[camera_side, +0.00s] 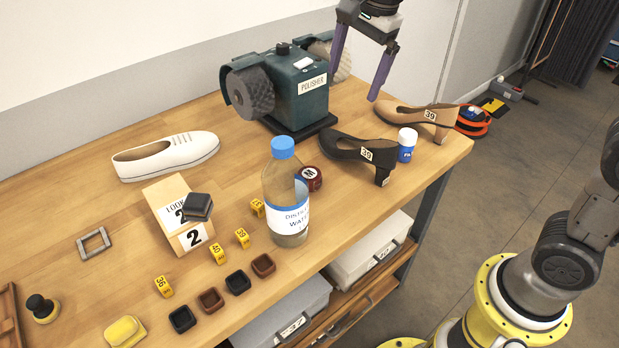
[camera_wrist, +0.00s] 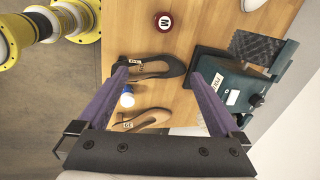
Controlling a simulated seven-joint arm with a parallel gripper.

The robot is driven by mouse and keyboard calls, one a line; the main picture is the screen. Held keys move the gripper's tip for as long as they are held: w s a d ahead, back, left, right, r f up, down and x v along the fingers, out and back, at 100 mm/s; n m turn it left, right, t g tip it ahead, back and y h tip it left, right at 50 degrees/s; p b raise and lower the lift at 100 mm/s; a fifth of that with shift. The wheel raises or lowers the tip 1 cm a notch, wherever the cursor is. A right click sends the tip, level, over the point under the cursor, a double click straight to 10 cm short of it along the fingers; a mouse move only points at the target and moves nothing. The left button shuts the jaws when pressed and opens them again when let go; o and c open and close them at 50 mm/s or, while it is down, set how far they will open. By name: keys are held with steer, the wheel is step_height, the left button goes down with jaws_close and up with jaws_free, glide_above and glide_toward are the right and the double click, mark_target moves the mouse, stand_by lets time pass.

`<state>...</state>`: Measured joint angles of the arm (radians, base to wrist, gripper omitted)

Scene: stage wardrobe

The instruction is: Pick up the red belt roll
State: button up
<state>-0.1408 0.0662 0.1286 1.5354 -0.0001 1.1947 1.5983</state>
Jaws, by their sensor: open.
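The red belt roll (camera_side: 313,184) is a small dark red disc with a white label marked M on top. It lies on the wooden table (camera_side: 120,215) just behind the water bottle (camera_side: 282,222), which hides part of its left side. In the wrist view the roll (camera_wrist: 164,28) is whole, near the top middle, beyond my fingertips. My gripper (camera_side: 353,84) has purple fingers, spread apart and empty, high above the back right of the table. The gripper (camera_wrist: 160,73) also shows in the wrist view, with the black shoe (camera_wrist: 160,66) below between its fingers.
The green polisher (camera_side: 297,88) stands left of my gripper. A black heeled shoe (camera_side: 345,147), a tan shoe (camera_side: 408,114) and a white-capped blue bottle (camera_side: 407,148) stand on the right. A box (camera_side: 165,195) and several small trays and yellow tags occupy the left and front.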

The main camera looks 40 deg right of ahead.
steer(key=w+a+f, duration=0.1)
steer(key=w+f, duration=0.1)
steer(key=f, duration=0.4)
steer(key=w+a+f+g, duration=0.1)
steer(key=w+a+f, duration=0.1)
steer(key=f, duration=0.5)
steer(key=w+a+f+g, duration=0.1)
steer(key=w+a+f, duration=0.1)
steer(key=f, duration=0.5)
steer(key=shift+w, duration=0.1)
steer(key=shift+a+f, duration=0.1)
steer(key=shift+f, duration=2.65)
steer(key=shift+r, duration=0.1)
steer(key=c, duration=1.5)
